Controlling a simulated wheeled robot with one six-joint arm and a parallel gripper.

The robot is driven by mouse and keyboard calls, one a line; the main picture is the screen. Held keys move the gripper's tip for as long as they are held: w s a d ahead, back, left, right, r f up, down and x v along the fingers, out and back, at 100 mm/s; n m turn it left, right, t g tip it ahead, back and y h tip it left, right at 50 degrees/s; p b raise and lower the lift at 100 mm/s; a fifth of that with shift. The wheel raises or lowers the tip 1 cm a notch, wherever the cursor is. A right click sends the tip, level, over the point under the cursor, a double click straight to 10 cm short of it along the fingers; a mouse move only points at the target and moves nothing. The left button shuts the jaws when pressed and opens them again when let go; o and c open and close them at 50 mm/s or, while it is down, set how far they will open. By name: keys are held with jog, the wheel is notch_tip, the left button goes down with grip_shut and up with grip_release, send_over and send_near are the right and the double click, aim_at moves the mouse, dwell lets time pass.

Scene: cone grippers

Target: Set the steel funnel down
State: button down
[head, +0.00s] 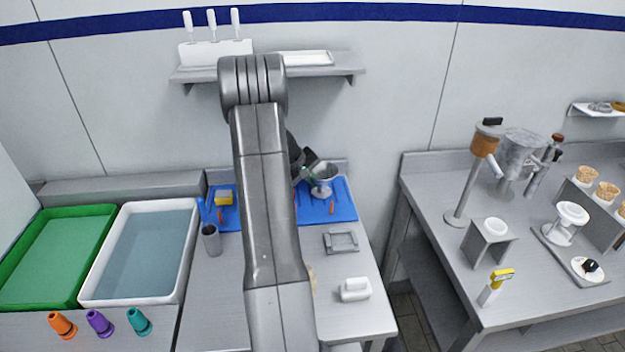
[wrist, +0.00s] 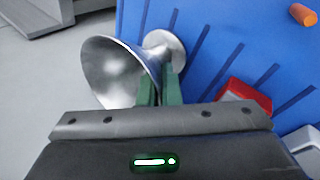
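The steel funnel (head: 321,187) is a shiny metal cone with a wide mouth and a round foot, at the blue mat in the head view. In the wrist view the funnel (wrist: 118,72) lies between and just beyond my gripper's green fingers (wrist: 160,85), its wide mouth to the left and its disc-shaped end (wrist: 165,50) over the blue mat (wrist: 225,35). The fingers are close together at the funnel's narrow part, apparently closed on it. In the head view my gripper (head: 307,172) is at the funnel's left side, partly hidden by my arm. Contact between funnel and mat cannot be told.
An orange peg (wrist: 303,15) and a red block (wrist: 246,95) are near the funnel on the ribbed mat. A grey square tray (head: 341,242) and a white block (head: 355,289) stand nearer on the table. A wall shelf (head: 345,72) is above.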

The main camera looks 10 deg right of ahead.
jog(key=c, duration=1.6)
grip_release()
jog(key=shift+r, duration=0.2)
jog(key=b+v, duration=0.1)
jog(key=v, duration=1)
jog(key=shift+a+r+b, duration=0.25)
jog(key=shift+b, duration=0.05)
